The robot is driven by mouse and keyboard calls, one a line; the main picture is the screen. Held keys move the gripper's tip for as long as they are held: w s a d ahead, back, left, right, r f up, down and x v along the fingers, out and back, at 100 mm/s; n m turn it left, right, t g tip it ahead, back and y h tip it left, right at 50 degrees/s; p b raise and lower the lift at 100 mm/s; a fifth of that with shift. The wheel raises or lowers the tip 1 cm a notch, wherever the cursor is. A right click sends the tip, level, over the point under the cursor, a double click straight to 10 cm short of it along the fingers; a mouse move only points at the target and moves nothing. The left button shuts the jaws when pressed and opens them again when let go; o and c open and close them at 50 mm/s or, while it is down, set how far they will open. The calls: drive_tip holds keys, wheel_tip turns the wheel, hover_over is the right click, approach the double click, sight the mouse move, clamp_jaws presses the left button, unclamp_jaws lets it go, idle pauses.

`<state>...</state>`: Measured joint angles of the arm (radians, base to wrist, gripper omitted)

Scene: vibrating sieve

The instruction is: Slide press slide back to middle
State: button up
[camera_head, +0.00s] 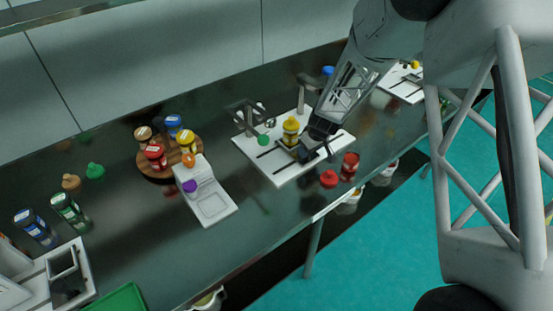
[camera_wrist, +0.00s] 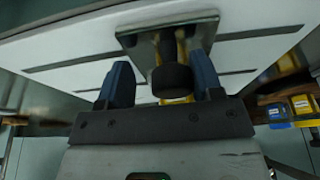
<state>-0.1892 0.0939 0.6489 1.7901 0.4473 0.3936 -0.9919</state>
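The white slotted base board (camera_head: 281,178) stands on the dark counter in the head view. A yellow-capped jar (camera_head: 291,127) stands on it, left of my gripper (camera_head: 314,152). In the wrist view the board (camera_wrist: 85,45) shows dark slots and a metal slide plate (camera_wrist: 140,37) with a black round knob (camera_wrist: 172,82). My gripper's blue fingers (camera_wrist: 163,88) are apart, one on each side of the knob, with a visible gap at least on the left. Something yellow shows below the knob. In the head view my gripper hides the slide and the board's right part.
A green lid (camera_head: 263,140) is by a dark metal fixture (camera_head: 245,115) on the board's left. A red jar (camera_head: 349,165) and red lid (camera_head: 329,179) lie near the front edge. A white scale (camera_head: 212,205) and round wooden rack (camera_head: 150,169) with jars stand left.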

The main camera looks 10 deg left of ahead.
drive_tip(key=shift+w+d, duration=1.05)
drive_tip(key=o, duration=0.8)
drive_tip(key=shift+c, duration=0.2)
drive_tip(key=v, duration=0.9)
drive_tip(key=shift+r, duration=0.1)
idle(0.6)
